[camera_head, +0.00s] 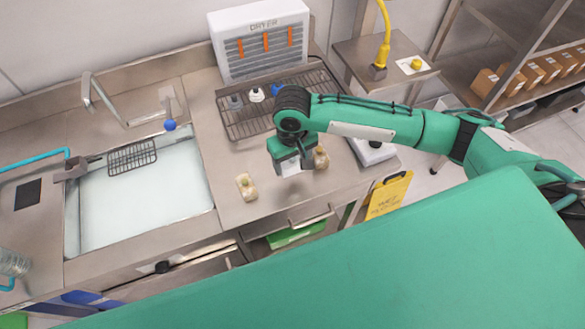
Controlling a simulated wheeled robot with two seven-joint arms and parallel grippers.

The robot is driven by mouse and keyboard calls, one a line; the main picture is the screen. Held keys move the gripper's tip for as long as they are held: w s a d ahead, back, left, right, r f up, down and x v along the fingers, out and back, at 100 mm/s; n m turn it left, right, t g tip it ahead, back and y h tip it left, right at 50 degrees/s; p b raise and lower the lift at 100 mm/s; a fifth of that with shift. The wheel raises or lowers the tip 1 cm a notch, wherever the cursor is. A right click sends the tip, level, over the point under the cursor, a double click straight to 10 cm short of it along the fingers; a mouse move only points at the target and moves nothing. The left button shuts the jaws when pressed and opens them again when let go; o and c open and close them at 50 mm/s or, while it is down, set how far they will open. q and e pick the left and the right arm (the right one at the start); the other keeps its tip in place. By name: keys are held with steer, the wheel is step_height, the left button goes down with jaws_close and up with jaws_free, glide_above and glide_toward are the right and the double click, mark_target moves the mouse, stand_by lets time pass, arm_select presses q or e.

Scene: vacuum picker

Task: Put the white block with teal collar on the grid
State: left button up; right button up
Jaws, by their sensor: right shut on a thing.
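My right gripper (296,164) hangs above the counter between two small cream pieces. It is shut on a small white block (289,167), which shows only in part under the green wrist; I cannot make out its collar. A dark wire grid (242,128) lies on the counter behind the gripper, in front of the white drying unit. On the grid stand a white piece with a dark top (256,94), a grey piece (235,102) and a blue piece (277,89). My left gripper is not in view.
Cream pieces stand on the counter at front left (246,187) and right (321,157) of the gripper. The sink (145,205) with a small wire rack (132,157) is at left. The drying unit (262,42) stands behind the grid. The grid's front part looks clear.

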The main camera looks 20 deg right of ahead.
steer(key=shift+f+p, duration=0.4)
steer(key=shift+f, duration=2.45)
steer(key=shift+f, duration=0.1)
steer(key=o, duration=1)
